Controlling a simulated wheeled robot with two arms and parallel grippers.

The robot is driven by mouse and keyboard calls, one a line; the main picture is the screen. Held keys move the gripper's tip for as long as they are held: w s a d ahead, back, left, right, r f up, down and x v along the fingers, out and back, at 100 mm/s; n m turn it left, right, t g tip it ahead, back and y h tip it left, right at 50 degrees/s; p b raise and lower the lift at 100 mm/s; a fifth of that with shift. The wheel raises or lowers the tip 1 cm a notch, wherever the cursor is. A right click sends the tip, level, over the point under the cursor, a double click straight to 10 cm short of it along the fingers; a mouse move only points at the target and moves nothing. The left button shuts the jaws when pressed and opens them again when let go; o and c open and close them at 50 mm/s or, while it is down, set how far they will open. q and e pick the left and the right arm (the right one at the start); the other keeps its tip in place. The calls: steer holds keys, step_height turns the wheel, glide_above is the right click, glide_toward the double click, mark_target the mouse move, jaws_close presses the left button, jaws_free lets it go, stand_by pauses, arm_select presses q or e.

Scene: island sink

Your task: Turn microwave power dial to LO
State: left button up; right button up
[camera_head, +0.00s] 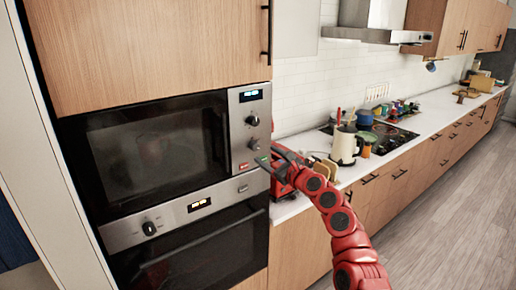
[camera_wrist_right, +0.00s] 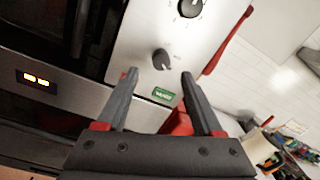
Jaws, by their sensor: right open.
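The microwave (camera_head: 160,150) is built into the wood cabinet at the left, its door shut. Its silver control panel has an upper dial (camera_head: 252,120) and a lower dial (camera_head: 253,144). In the right wrist view the lower dial (camera_wrist_right: 162,60) lies just beyond the gap between the fingertips, and the upper dial (camera_wrist_right: 190,8) is at the top edge. I cannot read which dial is for power, nor the LO mark. My right gripper (camera_wrist_right: 158,76) is open and empty in front of the panel, also seen in the head view (camera_head: 270,162). My left gripper is out of view.
A lit oven display (camera_head: 199,205) and oven door with a handle are below. A counter with a cream kettle (camera_head: 345,147), pots and a cooktop runs right. The floor at right is clear.

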mark_target(256, 148)
steer(key=x, duration=0.4)
steer(key=shift+w+a+f+b, duration=0.1)
steer(key=shift+b, duration=0.3)
steer(key=shift+w+a+f, duration=0.15)
steer(key=shift+w+a, duration=0.1)
steer(key=shift+w+a+r+b, duration=0.1)
steer(key=shift+w+a+b, duration=0.1)
steer(key=shift+w, duration=0.15)
steer(key=shift+w+a+r+b, duration=0.1)
steer(key=shift+w+r+b, duration=0.05)
steer(key=shift+w, duration=0.2)
jaws_close()
